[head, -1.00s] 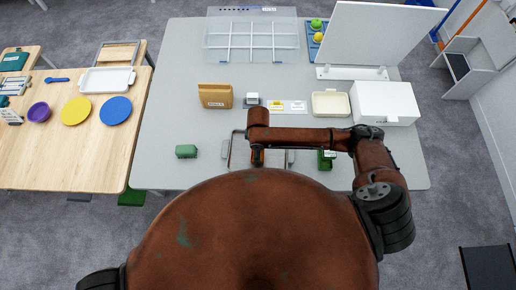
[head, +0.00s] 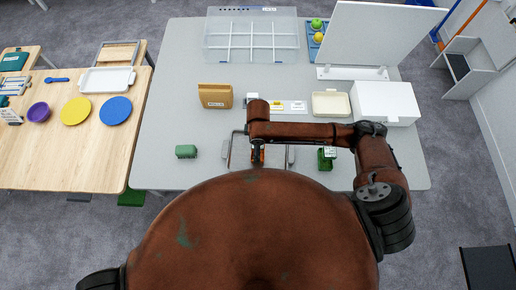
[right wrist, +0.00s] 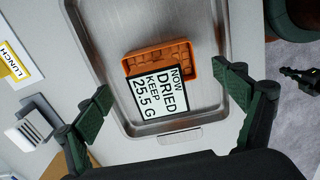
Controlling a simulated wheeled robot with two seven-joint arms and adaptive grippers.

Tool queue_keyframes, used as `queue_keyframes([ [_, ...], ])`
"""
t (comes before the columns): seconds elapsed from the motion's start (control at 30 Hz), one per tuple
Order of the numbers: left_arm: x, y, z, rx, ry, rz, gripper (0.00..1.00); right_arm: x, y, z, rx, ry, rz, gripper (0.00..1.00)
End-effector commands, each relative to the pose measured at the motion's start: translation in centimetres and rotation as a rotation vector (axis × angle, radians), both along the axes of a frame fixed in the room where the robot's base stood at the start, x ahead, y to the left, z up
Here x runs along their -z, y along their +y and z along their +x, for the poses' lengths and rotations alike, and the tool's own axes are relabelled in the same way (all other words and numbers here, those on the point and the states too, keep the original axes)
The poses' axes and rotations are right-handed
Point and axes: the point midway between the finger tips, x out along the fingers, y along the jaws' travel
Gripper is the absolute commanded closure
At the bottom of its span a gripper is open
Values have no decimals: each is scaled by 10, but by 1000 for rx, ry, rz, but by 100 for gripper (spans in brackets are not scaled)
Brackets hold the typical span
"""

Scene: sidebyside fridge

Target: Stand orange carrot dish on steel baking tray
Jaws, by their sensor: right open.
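The orange carrot dish (right wrist: 160,58) shows in the right wrist view, with a ribbed, compartmented side and a white label reading "NOW DRIED KEEP 25.5 G". It appears to rest within the rim of the steel baking tray (right wrist: 118,30), near its middle. My right gripper (right wrist: 168,98) is open, its two dark green fingers apart on either side of the dish, not touching it. In the head view the tray (head: 233,152) is mostly hidden by my right arm and body, and a bit of orange shows below the wrist. My left gripper is not in view.
On the grey table, a brown box (head: 215,96) stands behind the tray. A cream dish (head: 331,104) and white box (head: 386,103) are behind to the right. Green items stand left (head: 187,151) and right (head: 326,158) of the tray. A wooden table (head: 60,150) adjoins left.

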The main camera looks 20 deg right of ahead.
Motion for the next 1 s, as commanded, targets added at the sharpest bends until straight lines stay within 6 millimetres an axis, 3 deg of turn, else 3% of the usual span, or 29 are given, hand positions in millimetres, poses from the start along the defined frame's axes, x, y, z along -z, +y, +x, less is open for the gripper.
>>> queue_keyframes([
  [0.2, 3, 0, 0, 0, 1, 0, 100, -47, 0, 1, -1, -4, 1, 11],
  [0.4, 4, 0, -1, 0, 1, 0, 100, -75, 0, 1, 1, -2, -1, 11],
  [0.6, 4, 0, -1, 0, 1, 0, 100, -83, 0, 0, 0, 0, -1, 11],
  [1.0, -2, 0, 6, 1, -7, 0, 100, -83, -8, 6, 36, -3, 6, 11],
])
